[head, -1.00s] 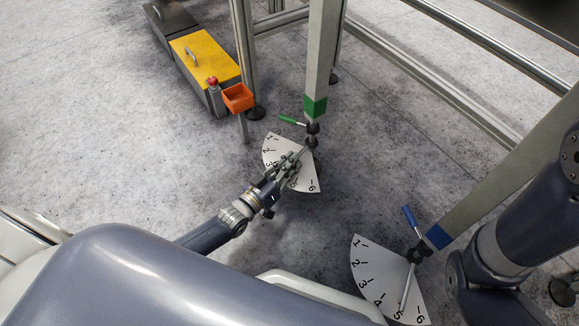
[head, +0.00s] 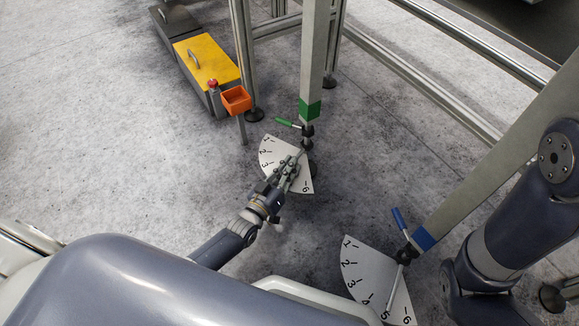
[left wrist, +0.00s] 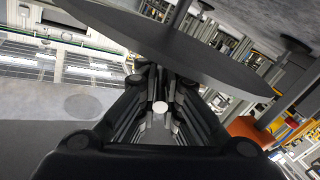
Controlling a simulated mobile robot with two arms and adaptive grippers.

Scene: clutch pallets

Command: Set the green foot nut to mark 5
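The green foot (head: 309,109) is a grey leg with a green band. Its nut (head: 307,131) is dark and has a green-handled lever (head: 288,122) pointing left. A metal pointer rod (head: 303,149) runs from the nut down over the white dial (head: 270,143). In the left wrist view, a pale round rod end (left wrist: 160,106) shows between the close fingers, below the dark dial plate (left wrist: 185,50). My right gripper is not in view.
The blue foot (head: 425,239) stands at lower right with its own dial (head: 362,262), lever and rod near mark 5. An orange bin (head: 236,99) and a yellow-topped box (head: 207,60) stand at upper left. Floor left of the green dial is clear.

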